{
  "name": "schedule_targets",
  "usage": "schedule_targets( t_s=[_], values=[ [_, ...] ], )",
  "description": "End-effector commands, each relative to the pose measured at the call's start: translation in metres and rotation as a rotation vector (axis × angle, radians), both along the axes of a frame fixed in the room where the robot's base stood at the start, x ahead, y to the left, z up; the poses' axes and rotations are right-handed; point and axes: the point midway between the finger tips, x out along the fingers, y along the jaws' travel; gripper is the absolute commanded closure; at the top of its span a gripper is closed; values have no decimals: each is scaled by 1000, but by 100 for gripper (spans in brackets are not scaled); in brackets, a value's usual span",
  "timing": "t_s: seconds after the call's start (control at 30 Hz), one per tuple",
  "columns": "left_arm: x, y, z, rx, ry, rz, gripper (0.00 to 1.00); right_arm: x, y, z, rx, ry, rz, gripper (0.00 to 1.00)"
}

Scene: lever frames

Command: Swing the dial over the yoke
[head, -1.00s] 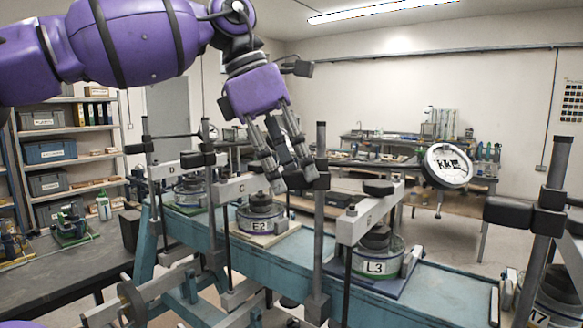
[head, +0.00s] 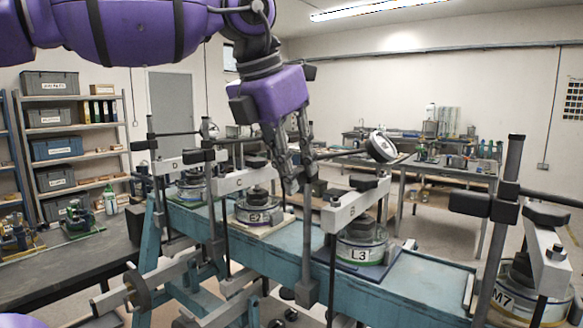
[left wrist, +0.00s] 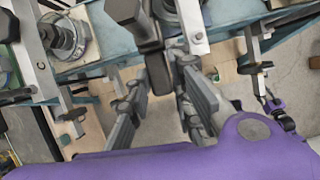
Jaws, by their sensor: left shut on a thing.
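The dial (head: 382,147) is a round white-faced gauge with a dark rim, seen nearly edge-on in the head view. It sits at the end of a thin dark rod that runs left to the post (head: 307,255). My left gripper (head: 297,183) is shut on the dark clamp block at the top of that post; its fingers partly hide the block. In the left wrist view the fingers (left wrist: 162,95) stand either side of a dark part. I take the pale bar marked B (head: 354,204) as the yoke; it is above pot L3 (head: 361,250). The dial hangs beyond it, apart from it.
Similar posts with black clamps stand along the blue bench (head: 415,285), one at the right (head: 490,205) and one at the left (head: 203,155). Pots E2 (head: 257,212) and M7 (head: 515,300) sit under other bars. Shelves (head: 75,150) stand at the far left.

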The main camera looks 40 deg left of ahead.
Motion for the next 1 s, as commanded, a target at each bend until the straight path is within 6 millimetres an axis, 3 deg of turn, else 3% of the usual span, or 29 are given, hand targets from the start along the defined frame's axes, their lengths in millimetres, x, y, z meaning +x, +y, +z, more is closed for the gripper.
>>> schedule_targets(
  t_s=[0.73,0.77,0.8,0.87,1.0],
  values=[
    [2,2,5,0,-11,93,100,3,-2,2,-3,-8,-1,60],
    [2,2,5,-1,-11,93,75,3,-2,2,-3,-8,-1,60],
    [2,2,4,0,-11,92,70,3,-2,2,-3,-8,-1,60],
    [2,1,4,0,-9,91,62,3,-2,2,-3,-8,-1,60],
    [1,1,2,0,-5,88,62,3,-2,1,-3,-8,-1,60]
  ],
)
